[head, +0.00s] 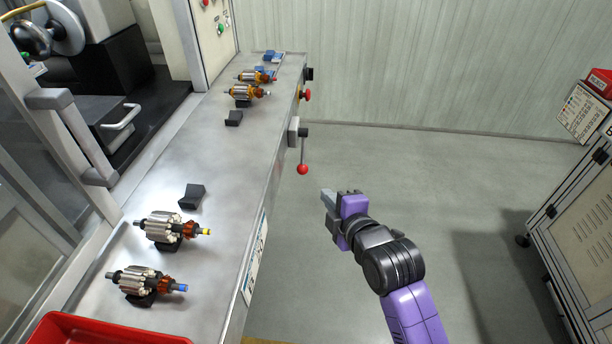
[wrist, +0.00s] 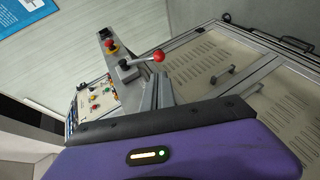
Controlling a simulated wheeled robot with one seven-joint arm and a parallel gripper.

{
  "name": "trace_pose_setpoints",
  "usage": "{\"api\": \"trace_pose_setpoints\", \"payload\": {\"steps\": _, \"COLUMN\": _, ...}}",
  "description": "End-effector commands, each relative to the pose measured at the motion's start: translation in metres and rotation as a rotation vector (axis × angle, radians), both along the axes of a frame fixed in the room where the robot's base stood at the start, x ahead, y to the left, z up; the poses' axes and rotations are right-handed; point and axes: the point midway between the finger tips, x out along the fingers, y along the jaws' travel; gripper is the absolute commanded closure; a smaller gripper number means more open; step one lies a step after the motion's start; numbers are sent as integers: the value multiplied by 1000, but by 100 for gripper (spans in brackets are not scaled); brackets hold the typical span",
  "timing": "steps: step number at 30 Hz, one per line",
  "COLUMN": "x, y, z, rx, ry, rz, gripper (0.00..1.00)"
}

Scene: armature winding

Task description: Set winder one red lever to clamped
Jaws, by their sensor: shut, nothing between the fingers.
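The lever (head: 303,150) is on the front side of the steel bench. Its rod hangs down from a small grey box (head: 293,131) and ends in a red ball knob (head: 302,169). In the wrist view the red knob (wrist: 159,57) shows just beyond my fingers, with its pivot box to the left. My gripper (head: 327,196) is shut and empty, in front of the bench, to the right of and a little below the knob in the head view. In the wrist view my gripper (wrist: 156,92) appears close to the knob, but a gap shows in the head view.
The bench top (head: 215,165) holds several wound armatures on black rests and a red tray (head: 100,330). A red mushroom button (head: 306,95) sticks out beyond the lever. A cabinet (head: 580,220) stands at right. The floor between is clear.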

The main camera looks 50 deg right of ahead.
Motion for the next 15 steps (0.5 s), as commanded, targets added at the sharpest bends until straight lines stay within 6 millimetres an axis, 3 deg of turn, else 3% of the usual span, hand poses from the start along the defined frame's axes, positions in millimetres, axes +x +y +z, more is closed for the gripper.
{"api": "trace_pose_setpoints", "payload": {"steps": 15, "x": 7, "y": -3, "z": -2, "rx": -13, "ry": 3, "rz": 5, "gripper": 100}}
